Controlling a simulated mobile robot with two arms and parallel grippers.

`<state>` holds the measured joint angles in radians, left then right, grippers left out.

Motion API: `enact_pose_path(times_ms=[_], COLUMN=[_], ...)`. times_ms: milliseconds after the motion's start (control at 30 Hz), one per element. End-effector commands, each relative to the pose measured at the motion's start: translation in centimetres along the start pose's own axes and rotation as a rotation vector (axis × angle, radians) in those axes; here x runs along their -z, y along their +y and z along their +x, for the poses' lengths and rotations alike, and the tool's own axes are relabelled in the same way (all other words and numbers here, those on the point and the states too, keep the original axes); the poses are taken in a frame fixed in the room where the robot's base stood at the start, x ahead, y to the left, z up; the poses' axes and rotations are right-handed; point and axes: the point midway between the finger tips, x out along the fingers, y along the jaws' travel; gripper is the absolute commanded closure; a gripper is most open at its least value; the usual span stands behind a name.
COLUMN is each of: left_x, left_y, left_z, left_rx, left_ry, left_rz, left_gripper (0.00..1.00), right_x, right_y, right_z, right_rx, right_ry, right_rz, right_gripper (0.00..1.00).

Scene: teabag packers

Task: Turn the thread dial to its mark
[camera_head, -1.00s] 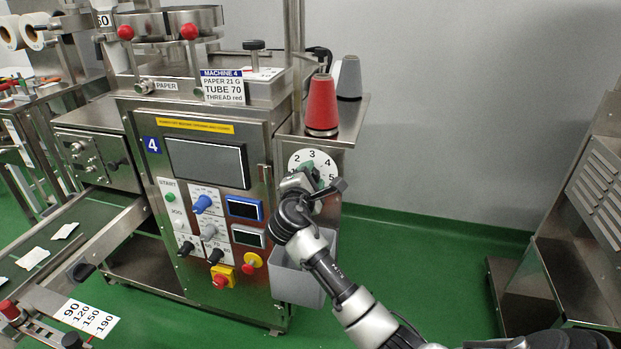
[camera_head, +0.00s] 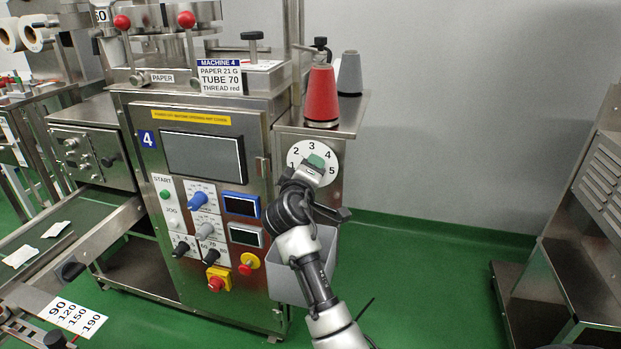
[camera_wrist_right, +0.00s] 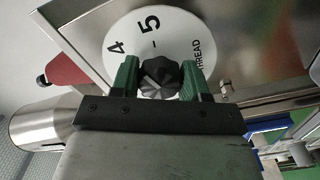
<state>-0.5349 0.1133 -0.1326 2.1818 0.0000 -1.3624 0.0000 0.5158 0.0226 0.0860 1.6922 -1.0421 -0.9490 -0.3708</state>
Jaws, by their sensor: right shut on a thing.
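The thread dial is a white round plate (camera_head: 328,176) with black numbers, on the side panel of machine 4 below the spools. In the right wrist view the plate (camera_wrist_right: 122,30) shows 4, 5 and the word THREAD, with a dark fluted knob (camera_wrist_right: 158,76) at its middle. My right gripper (camera_head: 316,163) is at the dial; in the right wrist view its green fingers (camera_wrist_right: 160,80) are shut on the knob, one on each side. The knob's pointer and the mark cannot be made out. My left gripper is not in view.
A red spool (camera_head: 321,95) and a grey spool (camera_head: 350,74) stand on the shelf above the dial. A grey bin (camera_head: 282,278) hangs below it. The machine's sign (camera_head: 220,77) reads THREAD red. Another metal machine (camera_head: 590,210) stands at the right, with open green floor between.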

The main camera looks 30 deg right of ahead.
Motion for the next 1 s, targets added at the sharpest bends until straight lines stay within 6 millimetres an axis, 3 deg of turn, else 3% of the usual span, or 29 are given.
enact_pose_path(times_ms=[300, 600, 1000], left_x=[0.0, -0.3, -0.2], left_y=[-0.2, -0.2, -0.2], left_z=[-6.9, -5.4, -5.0], left_rx=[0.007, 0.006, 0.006], left_ry=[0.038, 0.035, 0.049], left_rz=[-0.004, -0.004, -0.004], left_gripper=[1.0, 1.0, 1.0], right_x=[-0.2, -0.1, -0.1], right_y=[-0.7, -0.6, -0.5], right_z=[-0.1, 0.0, 0.0], right_rx=[0.006, 0.005, 0.006], right_ry=[-0.003, -0.004, -0.005], right_rz=[0.278, 0.451, 0.526], right_gripper=[0.78, 0.78, 0.78])
